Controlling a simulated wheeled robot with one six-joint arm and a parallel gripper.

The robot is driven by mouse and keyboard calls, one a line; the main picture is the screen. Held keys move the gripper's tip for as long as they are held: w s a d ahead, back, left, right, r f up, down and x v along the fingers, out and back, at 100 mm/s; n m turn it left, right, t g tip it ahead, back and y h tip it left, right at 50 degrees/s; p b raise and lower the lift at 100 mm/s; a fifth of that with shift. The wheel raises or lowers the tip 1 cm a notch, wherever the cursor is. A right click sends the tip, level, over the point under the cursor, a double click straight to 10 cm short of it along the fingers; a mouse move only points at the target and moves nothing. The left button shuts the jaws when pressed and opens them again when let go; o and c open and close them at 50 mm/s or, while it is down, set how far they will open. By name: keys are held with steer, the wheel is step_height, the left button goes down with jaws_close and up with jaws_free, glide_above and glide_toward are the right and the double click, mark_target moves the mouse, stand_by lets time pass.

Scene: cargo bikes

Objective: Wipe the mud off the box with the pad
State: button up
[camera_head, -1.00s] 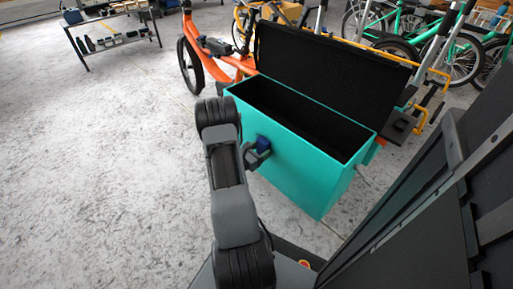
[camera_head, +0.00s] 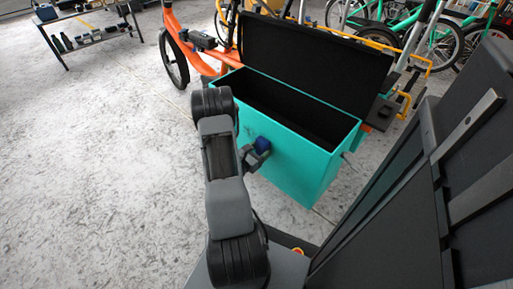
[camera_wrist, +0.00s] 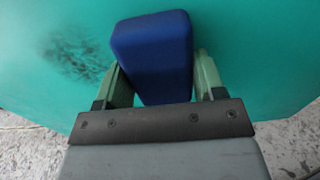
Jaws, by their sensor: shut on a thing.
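The teal box (camera_head: 300,167) stands open on the orange cargo bike, its black lid (camera_head: 315,60) raised. In the wrist view the box's side wall (camera_wrist: 250,45) fills the background. A dark mud patch (camera_wrist: 78,50) shows on that wall, left of the pad. My gripper (camera_wrist: 155,85) is shut on the blue pad (camera_wrist: 152,45), one finger on each side. The pad is at the box's side wall; I cannot tell whether it touches. In the head view the pad (camera_head: 262,144) and gripper are seen beside the wall, and my arm hides part of the box's left end.
The orange bike frame (camera_head: 185,50) and its front wheel (camera_head: 173,58) are behind the box. A table (camera_head: 85,32) with several items stands at the far left. Green bikes (camera_head: 430,40) stand at the back right. The grey floor on the left is clear.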

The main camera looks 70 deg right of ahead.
steer(key=shift+s+a, duration=0.15)
steer(key=shift+s, duration=0.3)
steer(key=shift+w, duration=0.1)
